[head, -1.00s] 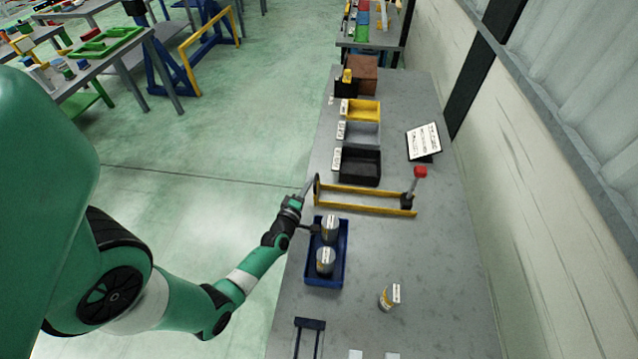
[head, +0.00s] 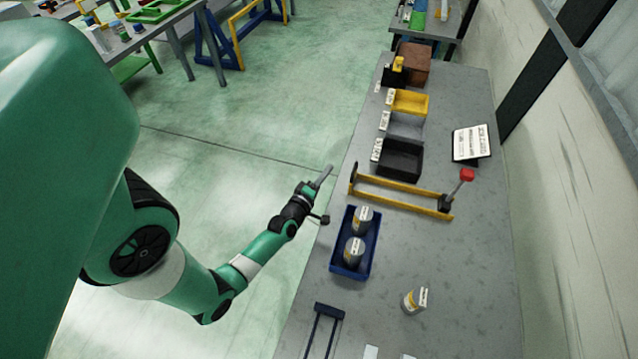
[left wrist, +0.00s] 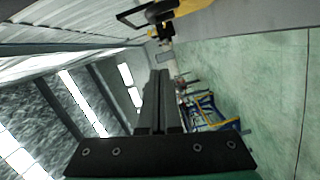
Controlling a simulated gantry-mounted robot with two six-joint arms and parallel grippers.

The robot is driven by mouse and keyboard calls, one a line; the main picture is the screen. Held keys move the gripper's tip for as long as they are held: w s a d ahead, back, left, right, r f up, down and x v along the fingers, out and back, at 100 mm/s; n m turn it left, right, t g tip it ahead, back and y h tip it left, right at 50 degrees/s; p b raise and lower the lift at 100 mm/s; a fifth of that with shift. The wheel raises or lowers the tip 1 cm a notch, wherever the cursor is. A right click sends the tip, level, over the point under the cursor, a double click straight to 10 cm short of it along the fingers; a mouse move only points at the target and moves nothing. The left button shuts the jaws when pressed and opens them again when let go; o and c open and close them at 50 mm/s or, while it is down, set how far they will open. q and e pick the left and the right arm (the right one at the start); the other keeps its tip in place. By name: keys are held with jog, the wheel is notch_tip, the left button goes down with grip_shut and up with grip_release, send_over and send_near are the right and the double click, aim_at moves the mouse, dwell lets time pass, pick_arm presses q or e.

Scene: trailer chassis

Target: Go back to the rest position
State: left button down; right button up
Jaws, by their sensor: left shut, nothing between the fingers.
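My left gripper (head: 325,176) is in the head view, just off the left edge of the grey bench (head: 455,270), above the green floor. Its fingers are shut with nothing between them. In the left wrist view the closed fingers (left wrist: 159,100) point toward the far room. The blue tray (head: 338,262) with two labelled cans (head: 362,221) lies on the bench, to the right of and below the gripper, apart from it. My right gripper does not show.
A yellow frame with a red-topped lever (head: 400,195) stands beyond the tray. Yellow, grey and black bins (head: 402,158) line the bench. A single can (head: 413,300) stands alone at the right. Open floor (head: 250,140) lies left of the bench.

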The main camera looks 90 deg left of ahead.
pick_arm(q)
jog(key=v, duration=0.7)
jog(key=shift+w+d, duration=0.3)
jog(key=shift+w, duration=0.1)
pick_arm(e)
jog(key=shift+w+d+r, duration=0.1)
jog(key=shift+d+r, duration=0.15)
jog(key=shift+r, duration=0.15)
